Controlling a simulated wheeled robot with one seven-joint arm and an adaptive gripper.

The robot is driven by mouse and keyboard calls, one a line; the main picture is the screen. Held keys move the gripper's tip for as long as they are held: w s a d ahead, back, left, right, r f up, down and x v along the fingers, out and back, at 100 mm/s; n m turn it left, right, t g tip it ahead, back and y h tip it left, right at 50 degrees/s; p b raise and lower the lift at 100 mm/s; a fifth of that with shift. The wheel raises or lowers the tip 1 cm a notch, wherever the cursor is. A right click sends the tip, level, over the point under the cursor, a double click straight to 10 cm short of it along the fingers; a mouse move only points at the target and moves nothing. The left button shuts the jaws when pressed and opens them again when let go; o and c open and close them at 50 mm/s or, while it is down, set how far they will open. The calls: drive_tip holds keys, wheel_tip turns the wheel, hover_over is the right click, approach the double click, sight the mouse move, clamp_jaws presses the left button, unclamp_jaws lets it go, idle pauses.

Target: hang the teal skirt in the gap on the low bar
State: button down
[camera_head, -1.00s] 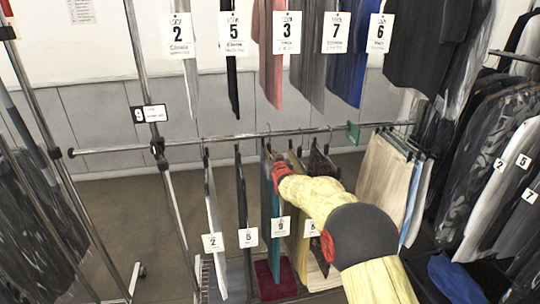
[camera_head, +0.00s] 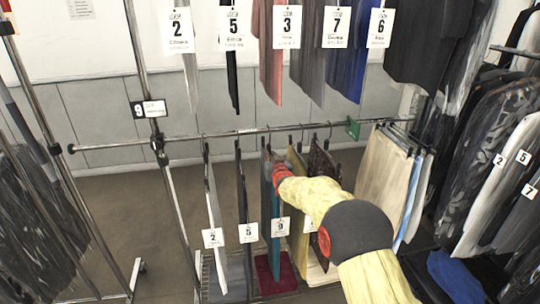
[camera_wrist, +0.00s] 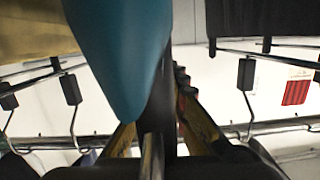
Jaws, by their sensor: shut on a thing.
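The teal skirt (camera_head: 276,212) hangs below the low bar (camera_head: 230,133), between a black garment to its left and a mustard one to its right. My gripper (camera_head: 281,168) is at its upper end, just under the bar. In the wrist view the teal cloth (camera_wrist: 118,55) fills the upper middle, and my gripper (camera_wrist: 150,140) is shut on the skirt's hanger at the bottom middle. The jaws hide much of the hanger. I cannot tell if its hook rests on the bar.
A white garment (camera_head: 213,205), a black one (camera_head: 242,200), a mustard one (camera_head: 298,200) and a dark patterned one (camera_head: 322,165) share the bar. Pale garments (camera_head: 383,175) hang at its right end. Tagged clothes hang above. Bare bar shows left of the white garment.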

drive_tip(key=c, duration=1.7)
unclamp_jaws()
drive_tip(key=shift+f, duration=0.1)
